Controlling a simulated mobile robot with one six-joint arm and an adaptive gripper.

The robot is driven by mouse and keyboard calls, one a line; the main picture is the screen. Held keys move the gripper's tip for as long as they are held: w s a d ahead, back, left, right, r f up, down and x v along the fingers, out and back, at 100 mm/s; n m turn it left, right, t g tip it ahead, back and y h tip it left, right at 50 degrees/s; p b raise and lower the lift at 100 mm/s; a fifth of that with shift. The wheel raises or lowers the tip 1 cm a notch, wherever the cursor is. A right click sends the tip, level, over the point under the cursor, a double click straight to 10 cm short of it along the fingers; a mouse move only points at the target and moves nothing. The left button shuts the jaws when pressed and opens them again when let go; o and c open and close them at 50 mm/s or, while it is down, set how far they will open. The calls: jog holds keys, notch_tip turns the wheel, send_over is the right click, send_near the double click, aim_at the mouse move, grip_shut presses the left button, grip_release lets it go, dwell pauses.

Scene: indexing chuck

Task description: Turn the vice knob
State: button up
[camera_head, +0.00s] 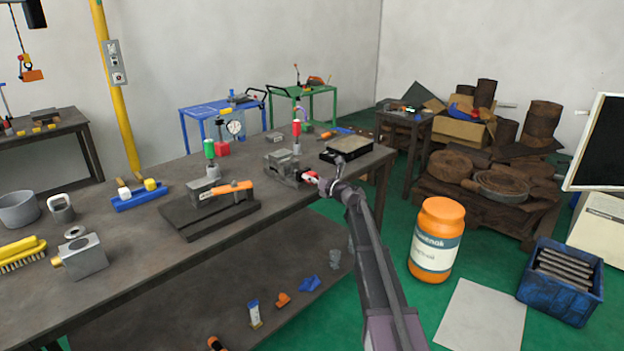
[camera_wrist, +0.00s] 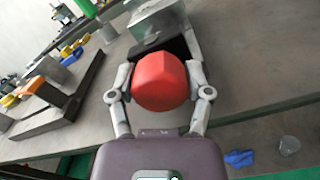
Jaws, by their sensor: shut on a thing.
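The vice (camera_head: 284,165) is a grey metal block on the workbench (camera_head: 150,238), near its front edge. Its red knob (camera_wrist: 160,81) fills the middle of the wrist view, with the vice's grey body (camera_wrist: 158,20) just beyond it. My gripper (camera_wrist: 160,92) has a finger on each side of the red knob and is shut on it. In the head view my gripper (camera_head: 322,183) reaches the vice from the right, and the knob shows only as a small red patch (camera_head: 310,177), partly covered by the gripper.
A dark plate with an orange-handled tool (camera_head: 233,188) lies left of the vice. A black flat box (camera_head: 345,148) lies behind it to the right. An orange jar (camera_head: 437,240) stands on the green floor right of my arm. Small parts lie on the lower shelf.

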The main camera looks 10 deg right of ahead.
jog(key=m, duration=0.7)
jog(key=shift+w, duration=0.1)
dwell(0.5)
jog(key=o, duration=1.1)
jog(key=shift+o, duration=0.2)
jog(key=v, duration=1.2)
